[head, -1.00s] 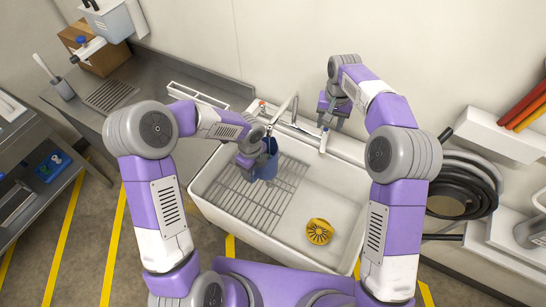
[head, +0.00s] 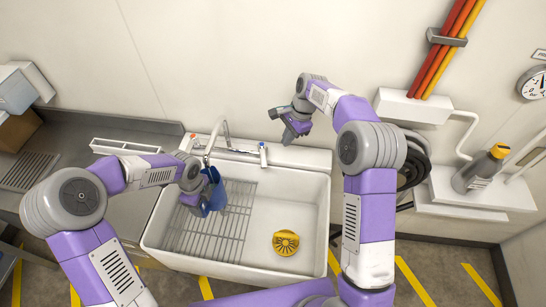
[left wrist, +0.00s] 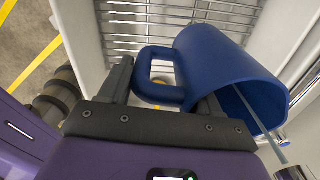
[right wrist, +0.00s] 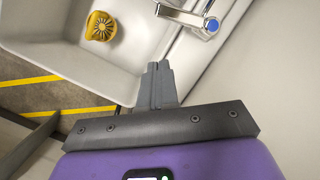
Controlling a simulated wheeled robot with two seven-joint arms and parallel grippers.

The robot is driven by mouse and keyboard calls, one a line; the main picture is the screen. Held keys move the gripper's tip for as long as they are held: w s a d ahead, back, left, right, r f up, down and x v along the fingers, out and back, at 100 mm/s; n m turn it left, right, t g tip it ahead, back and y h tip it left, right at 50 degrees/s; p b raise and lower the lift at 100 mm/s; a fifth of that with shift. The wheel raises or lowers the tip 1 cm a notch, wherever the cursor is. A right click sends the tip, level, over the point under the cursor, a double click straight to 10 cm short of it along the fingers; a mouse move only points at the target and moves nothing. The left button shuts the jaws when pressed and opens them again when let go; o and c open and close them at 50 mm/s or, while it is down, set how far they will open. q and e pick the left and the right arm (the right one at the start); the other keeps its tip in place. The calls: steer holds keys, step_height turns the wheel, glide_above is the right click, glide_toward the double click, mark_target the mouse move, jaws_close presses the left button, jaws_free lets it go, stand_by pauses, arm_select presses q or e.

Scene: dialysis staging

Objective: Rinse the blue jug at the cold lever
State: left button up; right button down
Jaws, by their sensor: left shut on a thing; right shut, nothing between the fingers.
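My left gripper (left wrist: 163,95) is shut on the handle of the blue jug (left wrist: 215,60). The jug is tilted on its side in the left wrist view, its mouth toward the lower right. A thin pale streak (left wrist: 262,125), looking like water, runs into the mouth beside a chrome spout end. In the head view the jug (head: 216,195) is over the left of the sink (head: 305,215), below the curved tap (head: 224,132). The blue-capped cold lever (right wrist: 184,15) is at the sink's back ledge. My right gripper (right wrist: 158,82) is shut, empty and apart from the lever, to its right in the head view.
A yellow round thing (head: 286,243) lies on the sink floor. A wire rack (head: 215,225) covers the sink's left part. A red-marked lever (head: 194,141) stands left of the tap. A steel counter (head: 120,205) adjoins at left; a wall shelf (head: 470,190) is at right.

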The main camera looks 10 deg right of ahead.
mark_target(263, 156)
steer(key=a+f+m+y, duration=0.1)
steer(key=a+f+m, duration=0.3)
steer(key=f, duration=0.5)
steer(key=shift+w+a+f+m+t, duration=0.15)
steer(key=shift+a+f+m+t, duration=0.15)
steer(key=shift+m, duration=0.3)
